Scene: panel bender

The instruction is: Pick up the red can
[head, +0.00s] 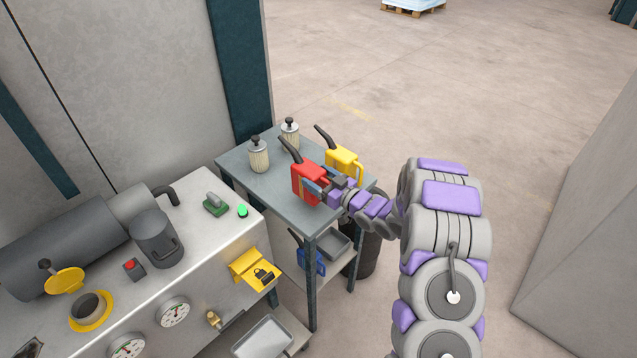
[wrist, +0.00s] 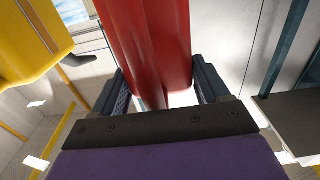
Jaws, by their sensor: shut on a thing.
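The red can (head: 307,181) has a long dark spout and is at the grey cart top (head: 275,204). My gripper (head: 322,186) reaches it from the right and is shut on it. In the wrist view the red can (wrist: 150,45) fills the space between the two dark fingers of my gripper (wrist: 160,92). In the head view the can looks upright. I cannot tell whether its base touches the cart top.
A yellow can (head: 345,162) stands just behind the red can; it also shows in the wrist view (wrist: 28,40). Two pale canisters (head: 258,156) stand at the cart's back left. A blue can (head: 313,259) and a grey tray (head: 334,246) are on the lower shelf. A machine console fills the lower left.

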